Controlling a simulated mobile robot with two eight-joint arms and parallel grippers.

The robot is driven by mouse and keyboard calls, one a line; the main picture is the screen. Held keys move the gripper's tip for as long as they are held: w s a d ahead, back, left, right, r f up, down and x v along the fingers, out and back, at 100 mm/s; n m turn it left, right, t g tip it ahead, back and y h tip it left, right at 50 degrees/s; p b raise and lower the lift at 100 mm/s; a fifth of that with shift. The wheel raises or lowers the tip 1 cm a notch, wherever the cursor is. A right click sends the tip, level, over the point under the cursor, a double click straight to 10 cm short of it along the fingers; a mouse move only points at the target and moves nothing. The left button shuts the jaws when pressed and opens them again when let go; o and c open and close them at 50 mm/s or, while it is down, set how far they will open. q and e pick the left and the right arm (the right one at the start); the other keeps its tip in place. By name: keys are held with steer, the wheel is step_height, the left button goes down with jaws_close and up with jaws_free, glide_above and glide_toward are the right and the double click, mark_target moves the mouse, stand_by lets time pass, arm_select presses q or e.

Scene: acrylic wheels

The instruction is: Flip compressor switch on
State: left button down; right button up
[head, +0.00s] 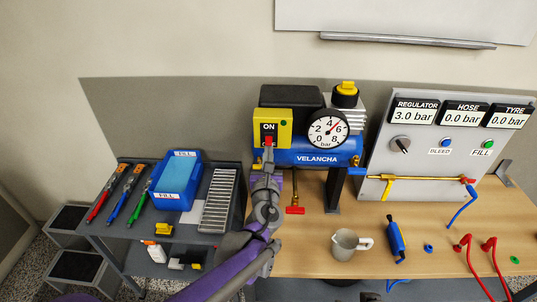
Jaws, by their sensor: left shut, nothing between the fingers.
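The compressor (316,157) has a blue tank marked VELANCHA and stands at the back of the wooden bench. Its yellow switch box (286,117) carries a black plate marked ON, with a small green dot at its upper right. A red part (268,141) shows at the lower edge of the plate. My left gripper (268,149) is shut and empty, with its tip at or just in front of that red part; I cannot tell if they touch. The tip hides the lower part of the plate. The round gauge (328,129) has a red needle. My right gripper is not in view.
A panel (409,160) on the right shows REGULATOR 3.0 bar, HOSE 0.0 bar and TYRE 0.0 bar. A grey mug (345,244) and blue tool (396,240) are on the bench. A blue bin (176,184) and screwdriver-like tools sit on the left cart. A red-handled valve (295,209) hangs below the tank.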

mark_target(269, 144)
arm_select(q)
steer(key=shift+s+r+g, duration=0.1)
steer(key=shift+s+g, duration=0.05)
steer(key=shift+g, duration=0.15)
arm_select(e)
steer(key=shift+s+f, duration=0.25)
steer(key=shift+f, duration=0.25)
arm_select(q)
steer(key=shift+b, duration=0.4)
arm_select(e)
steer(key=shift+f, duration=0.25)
arm_select(q)
steer(key=r+g+b, duration=0.1)
steer(key=g, duration=0.1)
steer(key=r+g+b, duration=0.1)
steer(key=b, duration=0.1)
steer(key=r+g+b, duration=0.1)
steer(key=g+b, duration=0.1)
steer(key=shift+s+g, duration=0.3)
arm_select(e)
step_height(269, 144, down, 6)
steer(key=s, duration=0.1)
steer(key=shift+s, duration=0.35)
arm_select(q)
steer(key=shift+r, duration=0.2)
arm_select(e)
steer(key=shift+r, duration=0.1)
